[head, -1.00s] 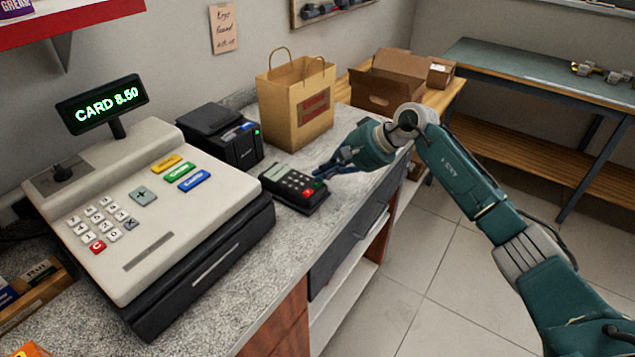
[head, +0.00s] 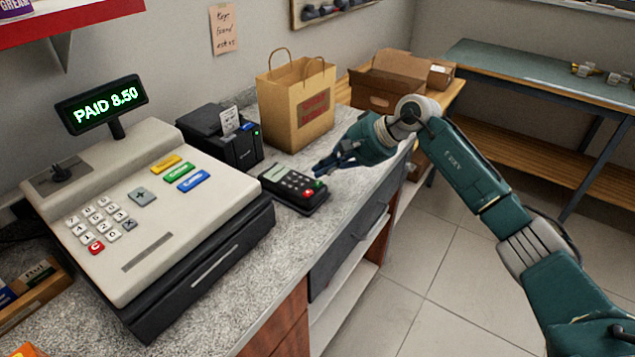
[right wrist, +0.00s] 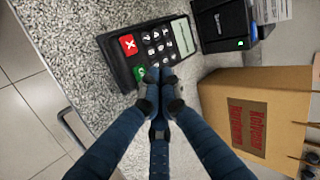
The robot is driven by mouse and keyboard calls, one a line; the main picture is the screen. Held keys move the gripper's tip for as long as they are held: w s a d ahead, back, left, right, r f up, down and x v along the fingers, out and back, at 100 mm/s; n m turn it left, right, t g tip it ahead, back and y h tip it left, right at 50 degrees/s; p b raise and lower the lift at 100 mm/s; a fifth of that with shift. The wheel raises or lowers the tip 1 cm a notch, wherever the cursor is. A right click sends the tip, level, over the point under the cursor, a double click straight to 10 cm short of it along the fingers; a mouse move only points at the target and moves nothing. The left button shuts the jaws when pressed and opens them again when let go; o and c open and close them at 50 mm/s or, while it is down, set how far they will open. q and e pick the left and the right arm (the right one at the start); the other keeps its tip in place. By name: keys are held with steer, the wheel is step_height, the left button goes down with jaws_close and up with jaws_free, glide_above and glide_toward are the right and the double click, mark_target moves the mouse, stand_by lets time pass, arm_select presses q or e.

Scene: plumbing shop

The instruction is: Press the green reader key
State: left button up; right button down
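The black card reader (head: 281,201) lies on the counter beside the cash register, and it also shows in the right wrist view (right wrist: 119,65). Its green key (right wrist: 139,73) sits at the corner of the keypad, close to the red key (right wrist: 129,45). My right gripper (head: 319,170) is over the reader's right edge, its fingers shut together with nothing between them. In the right wrist view, the fingertips (right wrist: 158,78) are right beside the green key and partly cover it. I cannot tell whether they touch it. My left gripper is not in view.
The cash register (head: 150,225) has a display (head: 104,103) reading "PAID 8.50". A receipt printer (head: 241,152) with a paper slip (head: 229,120) stands behind the reader, beside a paper bag (head: 290,100). Counter in front of the reader is clear.

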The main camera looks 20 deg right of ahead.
steer(key=shift+r+p, duration=0.45)
steer(key=shift+r, duration=2.2)
